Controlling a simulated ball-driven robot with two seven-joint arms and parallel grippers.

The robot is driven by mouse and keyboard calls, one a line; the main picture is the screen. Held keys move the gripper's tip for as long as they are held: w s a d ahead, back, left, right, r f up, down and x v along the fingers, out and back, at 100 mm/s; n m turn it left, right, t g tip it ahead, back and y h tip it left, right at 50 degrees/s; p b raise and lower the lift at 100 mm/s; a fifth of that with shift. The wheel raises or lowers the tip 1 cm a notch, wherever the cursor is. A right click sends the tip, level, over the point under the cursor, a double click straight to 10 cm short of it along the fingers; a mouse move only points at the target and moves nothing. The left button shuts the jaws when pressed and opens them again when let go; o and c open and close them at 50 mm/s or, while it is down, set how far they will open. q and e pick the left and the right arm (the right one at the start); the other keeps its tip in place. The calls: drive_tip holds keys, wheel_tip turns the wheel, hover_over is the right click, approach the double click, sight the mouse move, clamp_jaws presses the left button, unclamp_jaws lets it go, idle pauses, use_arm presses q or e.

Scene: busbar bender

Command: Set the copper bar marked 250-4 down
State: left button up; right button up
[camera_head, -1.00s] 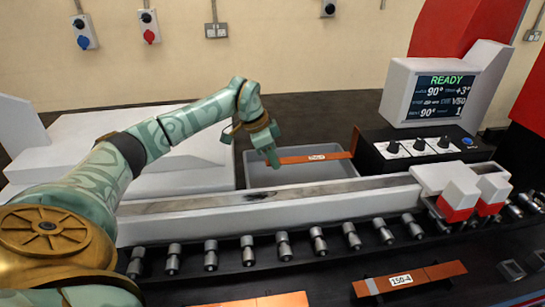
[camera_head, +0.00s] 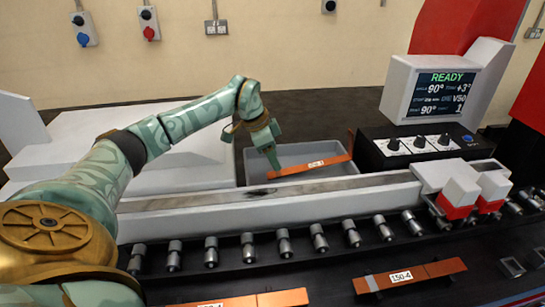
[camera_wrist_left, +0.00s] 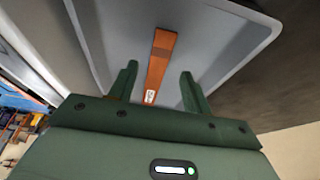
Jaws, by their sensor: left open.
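A copper bar (camera_head: 315,165) with a small white label, too small to read surely, is at the grey bin (camera_head: 240,168) behind the machine's white rail. It slants in the head view, its left end lower and its right end near the bin's right rim. My left gripper (camera_head: 272,160) is over the bin at the bar's left end. In the left wrist view my left gripper (camera_wrist_left: 158,86) is open, and the bar (camera_wrist_left: 160,62) shows between its fingers, apart from both, with the bin (camera_wrist_left: 225,45) around it. My right gripper is out of view.
A white rail (camera_head: 270,207) and a row of rollers (camera_head: 283,243) run in front of the bin. A control box (camera_head: 425,146) with a READY screen (camera_head: 440,96) stands right of it. A bar marked 150-4 (camera_head: 440,268) and another copper bar (camera_head: 285,298) lie in front.

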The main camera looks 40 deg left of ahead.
use_arm(q)
drive_tip(key=p+v, duration=0.2)
drive_tip(key=v, duration=1)
drive_tip(key=shift+r, duration=0.3)
drive_tip(key=shift+f, duration=0.1)
